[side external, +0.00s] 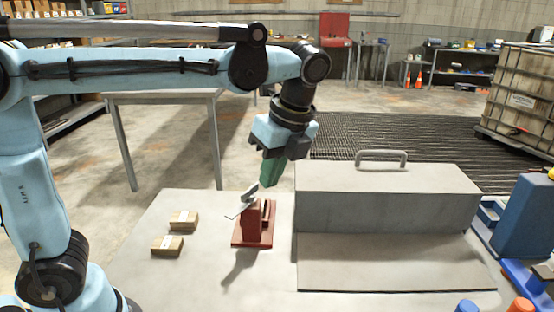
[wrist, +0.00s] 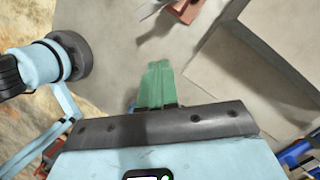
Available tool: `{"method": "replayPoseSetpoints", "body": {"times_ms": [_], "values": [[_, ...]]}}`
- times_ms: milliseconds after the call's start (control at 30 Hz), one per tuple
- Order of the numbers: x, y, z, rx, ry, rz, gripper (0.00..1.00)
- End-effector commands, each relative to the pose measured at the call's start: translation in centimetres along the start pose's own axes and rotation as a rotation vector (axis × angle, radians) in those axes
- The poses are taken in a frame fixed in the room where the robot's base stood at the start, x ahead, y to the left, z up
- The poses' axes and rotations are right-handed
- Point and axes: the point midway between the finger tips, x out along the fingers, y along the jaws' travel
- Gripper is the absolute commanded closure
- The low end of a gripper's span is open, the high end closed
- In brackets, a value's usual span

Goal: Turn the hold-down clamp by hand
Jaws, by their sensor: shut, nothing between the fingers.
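The hold-down clamp (side external: 267,222) is a red bracket on a red base plate, with a grey metal lever (side external: 249,193) at its top left. It stands on the grey table. In the wrist view the red clamp (wrist: 186,9) is cut off by the top edge, with the grey lever (wrist: 146,8) beside it. My gripper (side external: 266,184) has green fingers and points down just above and right of the lever in the side view. In the wrist view its fingers (wrist: 158,66) are together and empty, with bare table between them and the clamp.
A grey box with a handle (side external: 388,200) stands right of the clamp. Blue items (side external: 525,220) stand at the right edge. The front left of the table (side external: 190,285) is clear.

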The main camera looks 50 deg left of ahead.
Motion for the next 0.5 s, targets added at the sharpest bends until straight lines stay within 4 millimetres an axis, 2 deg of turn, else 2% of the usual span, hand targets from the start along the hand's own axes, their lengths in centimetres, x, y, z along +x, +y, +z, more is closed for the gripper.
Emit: {"method": "replayPoseSetpoints", "body": {"times_ms": [33, 200, 367, 500], "values": [[0.0, 0.2, -0.8, -0.068, -0.019, -0.001, 1.00], [0.2, 0.8, -2.1, -0.263, -0.067, -0.010, 1.00], [0.4, 1.0, -2.5, -0.338, -0.083, -0.016, 1.00], [1.3, 1.0, -2.4, -0.347, -0.084, -0.016, 1.00]]}}
